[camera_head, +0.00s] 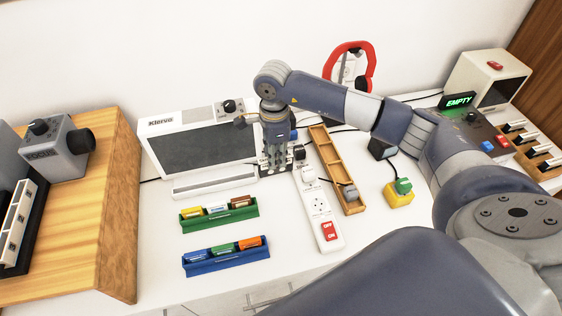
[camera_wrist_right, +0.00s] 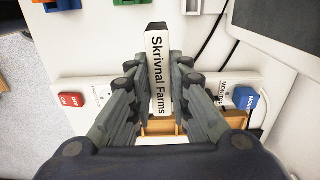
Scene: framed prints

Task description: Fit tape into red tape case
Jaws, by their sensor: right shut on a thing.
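My right gripper (camera_head: 276,150) is in front of the right end of the Klervo monitor, pointing down over the table. In the right wrist view the gripper (camera_wrist_right: 159,78) is shut on a tape (camera_wrist_right: 161,60) with a white label reading "Skrivnal Farms". The tape stands lengthwise between the fingers. In the head view I cannot make out the held tape. I cannot pick out a red tape case in either view. A green rack (camera_head: 218,218) and a blue rack (camera_head: 225,262) each hold several small coloured tapes. My left gripper is not in view.
A white power strip (camera_head: 322,220) and a narrow wooden tray (camera_head: 324,150) lie right of the racks. The monitor (camera_head: 205,150) stands behind them. A yellow box with a green top (camera_head: 400,192) sits farther right. White tabletop around the racks is clear.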

